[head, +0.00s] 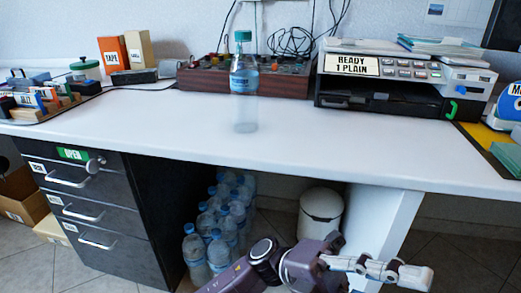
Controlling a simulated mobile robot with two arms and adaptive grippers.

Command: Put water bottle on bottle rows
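A clear water bottle (243,80) with a green cap and blue label stands upright on the white desk (330,145), in front of a wooden-sided control box. A pale patch shows on the desktop below its label; I cannot tell if it is the bottle's lower part or a reflection. The bottle rows (222,222) are several similar upright bottles on the floor under the desk, right of the drawers. My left gripper (405,273) is low at the bottom, right of the rows and away from the desk bottle. Its finger opening is unclear. My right gripper is out of view.
A printer-like machine (400,82) stands on the desk at the right. The drawer unit (85,210) flanks the rows on the left. A white bin (320,213) and white desk leg (385,220) stand to the right. The desk's front middle is clear.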

